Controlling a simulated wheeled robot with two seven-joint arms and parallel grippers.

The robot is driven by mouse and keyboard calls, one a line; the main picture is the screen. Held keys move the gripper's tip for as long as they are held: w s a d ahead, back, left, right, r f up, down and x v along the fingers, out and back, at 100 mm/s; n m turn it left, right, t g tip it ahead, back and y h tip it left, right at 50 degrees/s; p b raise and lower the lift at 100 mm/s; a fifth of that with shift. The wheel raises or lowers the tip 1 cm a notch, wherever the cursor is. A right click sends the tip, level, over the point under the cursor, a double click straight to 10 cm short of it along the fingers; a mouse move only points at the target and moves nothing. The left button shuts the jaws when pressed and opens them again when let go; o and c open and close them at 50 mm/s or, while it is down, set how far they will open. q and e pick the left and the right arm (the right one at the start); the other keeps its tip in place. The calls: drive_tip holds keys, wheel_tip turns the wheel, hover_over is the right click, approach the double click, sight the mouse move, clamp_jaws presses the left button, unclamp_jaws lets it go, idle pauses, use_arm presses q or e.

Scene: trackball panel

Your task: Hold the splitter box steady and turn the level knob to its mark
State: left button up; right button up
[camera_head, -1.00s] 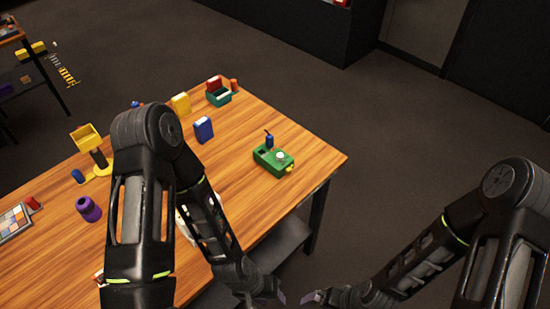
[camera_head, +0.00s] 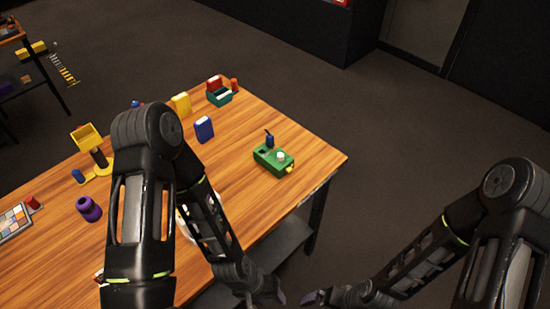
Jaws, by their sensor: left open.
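The splitter box is a green box (camera_head: 268,163) on the wooden table near its right corner. A pale round knob (camera_head: 281,157) sits on its top, and a small yellow part shows at its right end. A dark blue plug-like piece (camera_head: 269,141) stands at its back edge. The knob's mark is too small to make out. My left gripper (camera_head: 279,299) is at the bottom edge, in front of the table and well apart from the box; it is open. My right gripper (camera_head: 308,298) is just right of it, small and partly cut off, so its jaws cannot be judged.
The table (camera_head: 318,150) also holds a blue box (camera_head: 204,129), a yellow box (camera_head: 181,104), a teal bin (camera_head: 219,97), a purple object (camera_head: 88,208) and a yellow stand (camera_head: 85,137). A white round thing is partly behind my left arm. Table around the green box is clear.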

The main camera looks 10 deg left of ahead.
use_arm(q)
drive_tip(key=shift+c, duration=0.3)
drive_tip(key=shift+r+p, duration=0.35)
drive_tip(key=shift+c, duration=0.4)
use_arm(e)
drive_tip(key=p+v, duration=0.2)
drive_tip(key=a+p+v, duration=0.1)
drive_tip(key=p+v, duration=0.1)
drive_tip(key=shift+s+r, duration=0.1)
drive_tip(key=shift+r, duration=0.35)
use_arm(q)
drive_tip(key=v, duration=0.4)
drive_tip(key=shift+d+r, duration=0.1)
drive_tip(key=shift+d, duration=0.35)
use_arm(e)
drive_tip(key=shift+c, duration=0.4)
